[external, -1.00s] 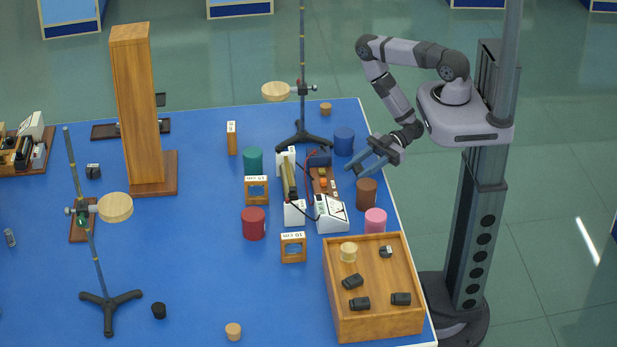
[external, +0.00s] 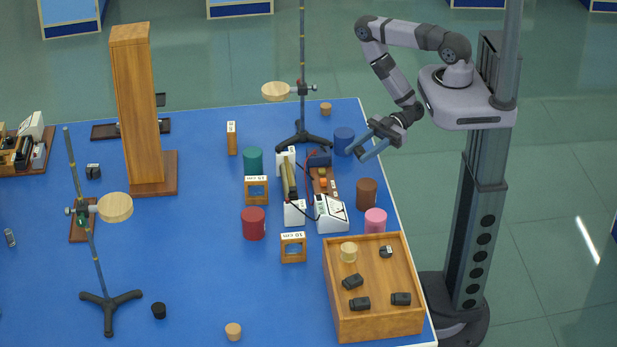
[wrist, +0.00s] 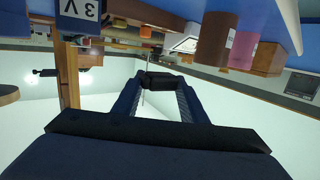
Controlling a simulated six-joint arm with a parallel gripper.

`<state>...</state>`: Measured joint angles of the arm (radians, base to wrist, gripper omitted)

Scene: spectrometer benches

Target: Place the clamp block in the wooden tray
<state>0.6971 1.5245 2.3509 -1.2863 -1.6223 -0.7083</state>
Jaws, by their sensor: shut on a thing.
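My gripper (external: 366,144) is above the right edge of the blue bench, in front of the blue cylinder in the picture. In the wrist view its two fingers (wrist: 161,88) are shut on a small black block, the clamp block (wrist: 163,80), held between the tips. The block cannot be made out in the external view. The wooden tray (external: 379,322) stands at the bench's front right corner, below and apart from my gripper. Several black blocks (external: 359,303) and a pale yellow cylinder (external: 348,252) lie in it.
A brown cylinder (external: 366,194) and a pink cylinder (external: 375,220) stand between my gripper and the tray. A white meter (external: 332,214) with wires is beside them. A tall stand (external: 303,100) rises to the left. The front middle bench is mostly clear.

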